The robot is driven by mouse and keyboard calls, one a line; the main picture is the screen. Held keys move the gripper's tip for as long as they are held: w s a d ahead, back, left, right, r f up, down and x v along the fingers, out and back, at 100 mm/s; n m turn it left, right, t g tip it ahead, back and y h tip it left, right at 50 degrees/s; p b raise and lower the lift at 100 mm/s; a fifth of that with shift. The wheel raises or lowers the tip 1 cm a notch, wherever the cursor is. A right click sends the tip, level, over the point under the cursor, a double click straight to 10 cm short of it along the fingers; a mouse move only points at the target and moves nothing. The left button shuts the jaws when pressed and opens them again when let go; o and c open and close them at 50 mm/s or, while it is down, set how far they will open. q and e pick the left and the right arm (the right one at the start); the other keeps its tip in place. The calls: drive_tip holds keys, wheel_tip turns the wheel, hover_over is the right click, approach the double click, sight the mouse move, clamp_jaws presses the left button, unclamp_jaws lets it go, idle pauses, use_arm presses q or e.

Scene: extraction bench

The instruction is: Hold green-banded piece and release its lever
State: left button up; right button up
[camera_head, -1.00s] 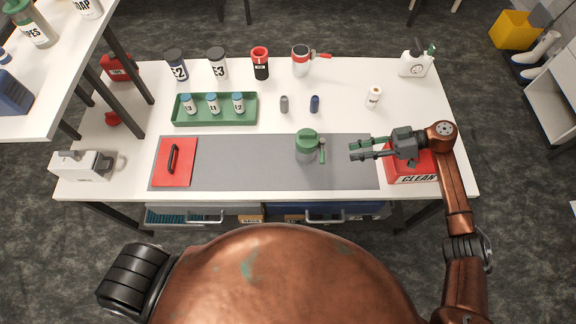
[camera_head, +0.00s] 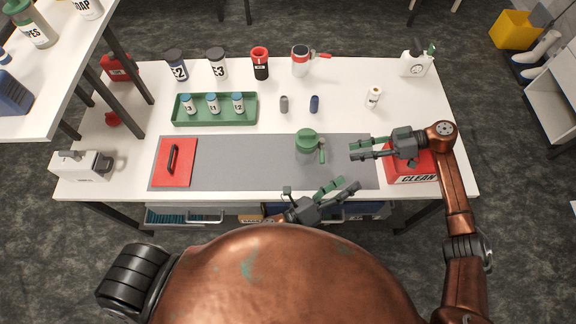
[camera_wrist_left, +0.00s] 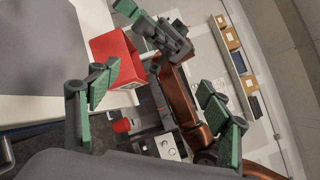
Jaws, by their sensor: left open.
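The green-banded piece (camera_head: 306,146) is a grey and green cup-like body with a green top. It stands upright on the grey mat (camera_head: 240,165), its green lever (camera_head: 322,152) hanging at its right side. My left gripper (camera_head: 342,188) is open and empty at the bench's front edge, below and to the right of the piece, apart from it. In the left wrist view its two green-padded fingers (camera_wrist_left: 160,100) are spread with nothing between them. My right gripper (camera_head: 359,150) is open and empty, right of the lever and not touching it.
A red CLEAN box (camera_head: 412,178) stands beside my right gripper; it also shows in the left wrist view (camera_wrist_left: 120,62). A red pad with a handle (camera_head: 174,175) lies on the mat's left. A green tray (camera_head: 214,119) of vials and a red-banded piece (camera_head: 300,66) stand behind.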

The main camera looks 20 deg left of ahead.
sight(299, 154)
use_arm(q)
drive_tip(key=w+a+f+m+y, duration=0.1)
drive_tip(key=a+f+m, duration=0.1)
drive_tip(key=a, duration=0.4)
drive_tip(key=w+a+f+m+t+y, duration=0.1)
drive_tip(key=a+f+m+y, duration=0.1)
drive_tip(key=a, duration=0.4)
drive_tip(key=w+a+f+m+t+y, duration=0.1)
drive_tip(key=a+f+m+y, duration=0.1)
drive_tip(key=a, duration=0.5)
drive_tip(key=shift+w+f+m, duration=0.2)
drive_tip(key=shift+w+m, duration=0.1)
drive_tip(key=shift+m, duration=0.4)
drive_tip(key=shift+w+a+f+y, duration=0.1)
drive_tip(key=shift+w+f+y, duration=0.1)
drive_tip(key=shift+y, duration=0.1)
drive_tip(key=shift+w, duration=0.35)
drive_tip(key=x, duration=0.7)
drive_tip(key=shift+f, duration=0.1)
drive_tip(key=shift+c, duration=0.5)
drive_tip(key=shift+s, duration=0.1)
drive_tip(key=c, duration=1.3)
